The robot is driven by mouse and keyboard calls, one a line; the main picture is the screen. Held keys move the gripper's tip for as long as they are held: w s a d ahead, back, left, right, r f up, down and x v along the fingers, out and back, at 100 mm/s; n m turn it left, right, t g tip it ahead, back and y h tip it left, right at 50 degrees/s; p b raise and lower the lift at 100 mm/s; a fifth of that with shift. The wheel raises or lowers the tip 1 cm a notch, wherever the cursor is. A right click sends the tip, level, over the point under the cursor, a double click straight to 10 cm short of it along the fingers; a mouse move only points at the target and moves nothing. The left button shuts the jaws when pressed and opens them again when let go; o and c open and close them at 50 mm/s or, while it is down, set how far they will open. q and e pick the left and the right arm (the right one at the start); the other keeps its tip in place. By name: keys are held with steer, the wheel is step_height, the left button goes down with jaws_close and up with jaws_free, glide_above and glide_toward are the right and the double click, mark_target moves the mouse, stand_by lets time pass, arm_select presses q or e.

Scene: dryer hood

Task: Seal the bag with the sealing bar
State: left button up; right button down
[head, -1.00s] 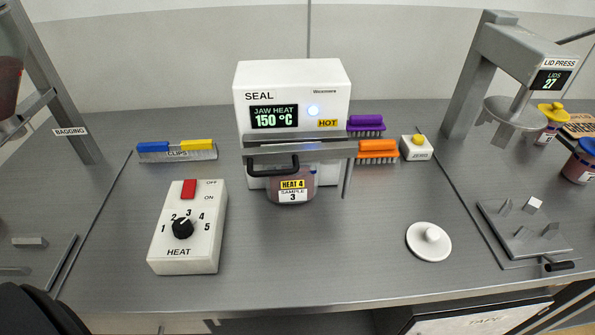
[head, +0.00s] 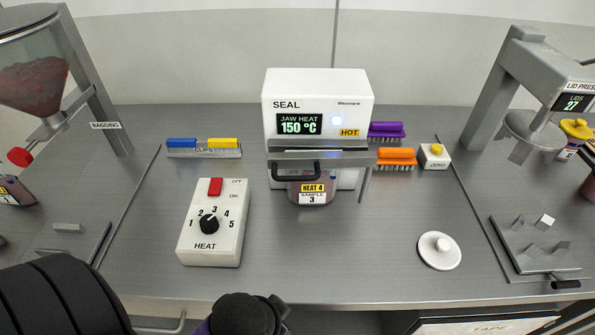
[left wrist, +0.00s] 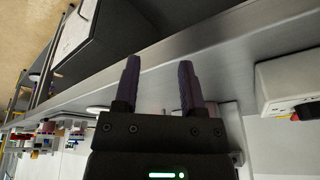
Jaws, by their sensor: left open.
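The sealer (head: 350,92) is a white box whose screen reads JAW HEAT 150 °C beside a HOT tag. Its grey sealing bar (head: 345,158) crosses the front, with a black handle (head: 296,171) at its left. The bag (head: 322,189), labelled HEAT 4, SAMPLE 3, hangs below the bar; its top is hidden, and I cannot tell whether the bar presses on it. My left gripper (left wrist: 158,62) is open and empty in the left wrist view, near the bench's front edge. In the head view my left arm is at the bottom, its fingers mostly out of frame. My right gripper is not in view.
A heat control box (head: 212,225) with a dial and red switch stands left of the sealer. Brushes (head: 396,157) and a ZERO button box (head: 434,155) are on the right. A white lid (head: 439,250) lies front right. The bench before the bag is clear.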

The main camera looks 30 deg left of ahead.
arm_select(q)
steer(key=w+a+r+m+t+y, duration=0.4)
steer(key=w+a+r+m+t, duration=0.25)
steer(key=w+t, duration=0.2)
steer(key=m+t, duration=0.4)
steer(key=m, duration=0.2)
glide_toward(298, 179)
steer(key=a, duration=0.1)
steer(key=shift+h, duration=0.5)
steer(key=b+x, duration=0.1)
steer(key=x, duration=0.9)
steer(key=shift+w, duration=0.2)
steer(key=shift+f, duration=0.1)
jaws_close()
